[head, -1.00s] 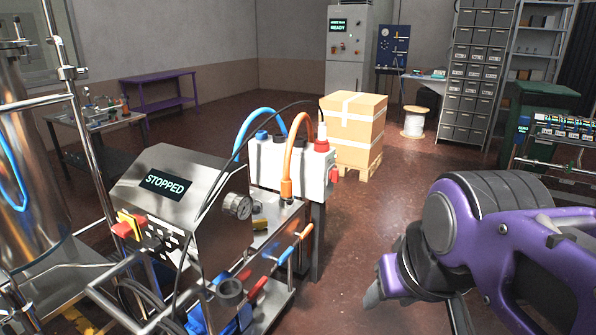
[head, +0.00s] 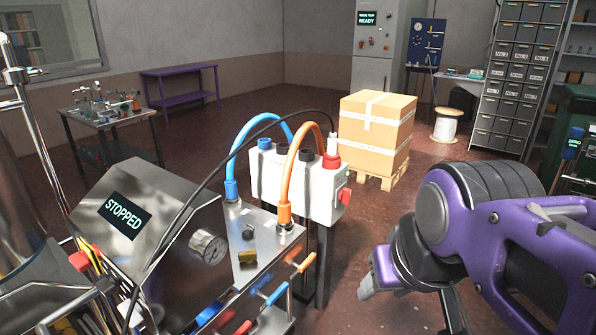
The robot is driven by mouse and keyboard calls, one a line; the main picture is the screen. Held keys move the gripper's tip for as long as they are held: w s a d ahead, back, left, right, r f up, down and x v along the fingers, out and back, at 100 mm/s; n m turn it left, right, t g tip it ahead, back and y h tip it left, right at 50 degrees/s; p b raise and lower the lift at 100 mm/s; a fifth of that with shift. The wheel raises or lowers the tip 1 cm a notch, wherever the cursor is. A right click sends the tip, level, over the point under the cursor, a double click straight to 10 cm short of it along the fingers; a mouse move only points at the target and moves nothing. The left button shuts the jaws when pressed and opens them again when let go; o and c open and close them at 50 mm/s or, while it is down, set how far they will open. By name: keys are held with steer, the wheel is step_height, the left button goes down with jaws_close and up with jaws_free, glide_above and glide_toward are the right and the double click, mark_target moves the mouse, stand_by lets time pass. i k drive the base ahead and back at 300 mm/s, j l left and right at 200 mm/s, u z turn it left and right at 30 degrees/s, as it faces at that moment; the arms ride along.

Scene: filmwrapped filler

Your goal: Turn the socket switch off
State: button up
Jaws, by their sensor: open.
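A white socket box (head: 297,186) stands on a dark post behind the steel machine. A small red part (head: 345,196), which looks like the socket switch, sits on the box's right end face. Its position, on or off, is too small to tell. My gripper (head: 410,298) is at the lower right, to the right of and nearer than the box, apart from it. Its jaws are open and empty.
A cardboard box (head: 376,130) on a pallet stands behind the socket box. Bare floor (head: 345,240) lies between the socket box and my arm.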

mark_target(345, 196)
steer(key=i+l+u, duration=0.2)
steer(key=i+l, duration=0.45)
steer(key=i+l+u, duration=0.2)
steer(key=i+l, duration=0.45)
steer(key=l, duration=0.15)
